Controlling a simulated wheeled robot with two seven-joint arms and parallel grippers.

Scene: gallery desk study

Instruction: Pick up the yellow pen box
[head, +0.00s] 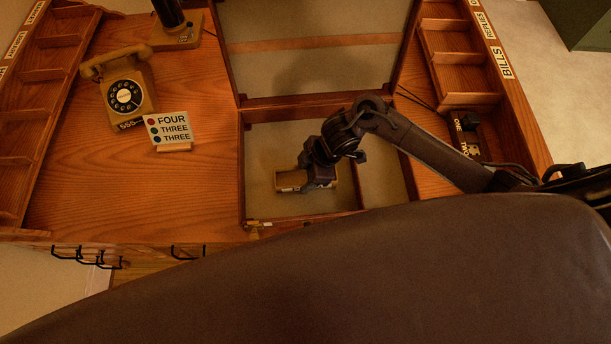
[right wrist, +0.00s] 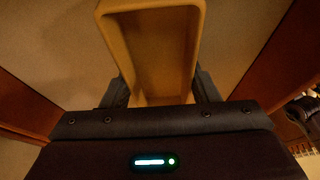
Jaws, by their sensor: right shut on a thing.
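The yellow pen box (head: 290,181) lies in the open compartment in the middle of the desk, partly hidden by my right gripper (head: 320,183). In the right wrist view the box (right wrist: 150,60) is an open, hollow tray shape, and it looks empty. My right gripper (right wrist: 165,92) is shut on it, with one finger on each side of its near part. I cannot tell whether the box touches the compartment floor. My left gripper is not in view.
The compartment (head: 262,150) has wooden walls and a raised lid (head: 310,43) behind. A dial telephone (head: 124,90), a sign card (head: 169,128) and a lamp base (head: 177,38) stand to the left. A labelled black block (head: 466,133) and shelves (head: 459,60) are at right.

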